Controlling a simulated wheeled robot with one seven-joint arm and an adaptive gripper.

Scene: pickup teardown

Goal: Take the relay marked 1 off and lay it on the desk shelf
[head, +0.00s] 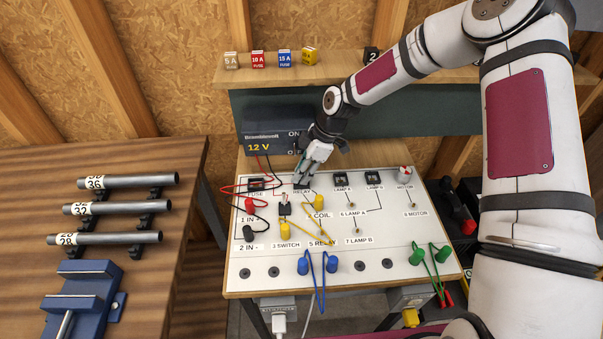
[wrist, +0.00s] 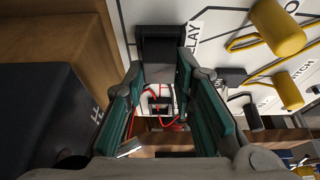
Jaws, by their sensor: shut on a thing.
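A black relay (wrist: 160,45) sits at the RELAY label of the white circuit board (head: 250,270), still at its socket as far as I can tell. My gripper (head: 303,178) reaches down to it from behind. In the wrist view my gripper (wrist: 160,72) is shut with its teal-padded fingers on either side of the relay. The relay's number is hidden from me. In the head view my fingers cover most of the relay. The desk shelf (head: 345,75) runs along the back, above the board.
On the shelf stand several fuses (head: 257,59) at the left and a black block marked 2 (head: 371,54); bare shelf lies between. A 12 V power supply (head: 262,143) is close to my gripper. Red, black and yellow leads (head: 288,233) cross the board.

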